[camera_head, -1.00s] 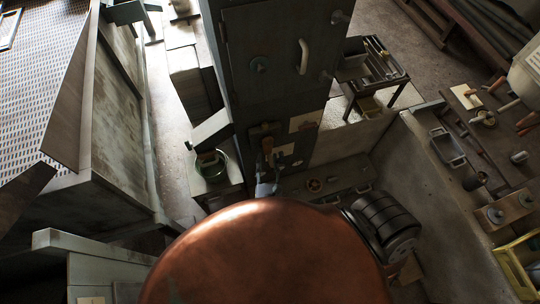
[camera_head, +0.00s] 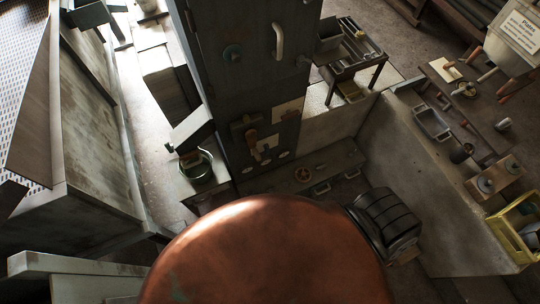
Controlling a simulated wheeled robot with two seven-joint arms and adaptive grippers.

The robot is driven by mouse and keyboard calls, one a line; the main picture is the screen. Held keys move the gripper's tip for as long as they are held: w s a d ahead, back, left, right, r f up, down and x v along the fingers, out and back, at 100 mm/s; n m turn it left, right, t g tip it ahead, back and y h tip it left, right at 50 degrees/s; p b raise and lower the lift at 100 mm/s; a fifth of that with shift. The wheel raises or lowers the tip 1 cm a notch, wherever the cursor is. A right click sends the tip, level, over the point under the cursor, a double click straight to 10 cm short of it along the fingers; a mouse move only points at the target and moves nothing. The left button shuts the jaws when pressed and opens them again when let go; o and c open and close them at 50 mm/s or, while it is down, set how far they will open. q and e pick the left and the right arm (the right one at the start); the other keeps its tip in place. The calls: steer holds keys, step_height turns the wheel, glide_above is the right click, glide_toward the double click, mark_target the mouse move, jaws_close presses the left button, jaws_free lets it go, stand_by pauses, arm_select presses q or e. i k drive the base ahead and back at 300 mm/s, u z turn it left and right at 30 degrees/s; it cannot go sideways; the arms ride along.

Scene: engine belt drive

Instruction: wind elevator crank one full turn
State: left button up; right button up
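A dark upright cabinet (camera_head: 237,75) stands in the middle of the camera_head view. Low on its front is a small dark plate with a brown handle (camera_head: 250,137), which looks like the crank. A small light-coloured piece shows just below the handle. The parts are too small and dark to tell the crank's angle clearly. I see no gripper at the handle. Neither of my grippers shows; a large copper-coloured dome, fixed in the picture and likely mine, hides the lower middle.
A black ribbed rounded form (camera_head: 385,218) shows right of the dome; I cannot tell whether it is mine. A grey wall stands right, near a yellow crate (camera_head: 513,232). A pale floor strip runs left.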

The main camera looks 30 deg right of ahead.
mark_target(251, 136)
steer(key=z, duration=0.45)
steer(key=k, duration=0.2)
steer(key=z, duration=0.35)
